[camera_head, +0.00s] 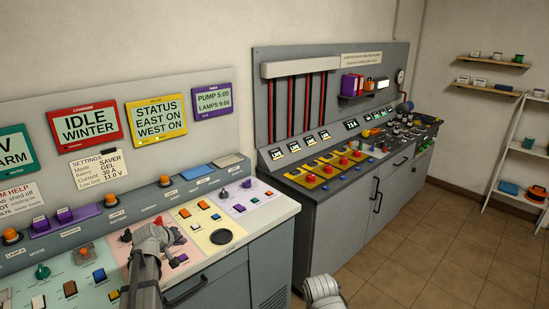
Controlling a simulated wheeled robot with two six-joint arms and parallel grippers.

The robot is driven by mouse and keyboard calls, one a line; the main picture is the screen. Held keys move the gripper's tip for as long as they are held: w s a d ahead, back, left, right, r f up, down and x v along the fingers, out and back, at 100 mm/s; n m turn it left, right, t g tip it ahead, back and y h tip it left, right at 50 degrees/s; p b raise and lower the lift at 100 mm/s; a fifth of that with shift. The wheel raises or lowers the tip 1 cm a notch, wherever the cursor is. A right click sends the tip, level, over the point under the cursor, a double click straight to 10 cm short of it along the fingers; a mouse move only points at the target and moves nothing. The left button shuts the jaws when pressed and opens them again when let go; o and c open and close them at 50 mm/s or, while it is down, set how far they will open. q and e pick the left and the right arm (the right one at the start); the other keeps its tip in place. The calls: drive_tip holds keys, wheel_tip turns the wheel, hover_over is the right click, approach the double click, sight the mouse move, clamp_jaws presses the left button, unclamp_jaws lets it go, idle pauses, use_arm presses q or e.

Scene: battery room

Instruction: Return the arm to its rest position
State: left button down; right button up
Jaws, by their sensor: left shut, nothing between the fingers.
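My left arm comes in from the lower left. Its gripper (168,244) is shut and empty over the pink panel section (122,250) of the near console. From this angle I cannot tell whether its fingertips touch the panel. The arm and gripper hide part of the pink section and its controls. A pale rounded part of my own body shows at the bottom centre. My right gripper is not in view.
The near console holds a yellow section (215,220) and a lilac section (243,197) with switches. A second grey console (330,205) stands beyond it. Shelves (525,150) stand at the far right. The tiled floor (440,250) is clear.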

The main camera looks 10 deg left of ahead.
use_arm(q)
drive_tip(key=s+d+f+m+g+h, duration=0.1)
drive_tip(key=s+d+f+m+g, duration=0.2)
drive_tip(key=d, duration=0.8)
drive_tip(key=s+d+f+m+g+h, duration=0.1)
drive_tip(key=s+d+m, duration=0.25)
drive_tip(key=d, duration=0.65)
drive_tip(key=s+d+f+m+g+y, duration=0.1)
drive_tip(key=s+d+m+g, duration=0.1)
drive_tip(key=s+d, duration=0.5)
drive_tip(key=s+d+f+m+g+y, duration=0.1)
drive_tip(key=s+d+m+g+y, duration=0.1)
drive_tip(key=s+d, duration=0.5)
drive_tip(key=s+m+g, duration=0.1)
drive_tip(key=s+m, duration=0.1)
drive_tip(key=s, duration=0.3)
drive_tip(key=shift+s+d, duration=0.2)
drive_tip(key=shift+s, duration=0.15)
drive_tip(key=shift+f, duration=0.1)
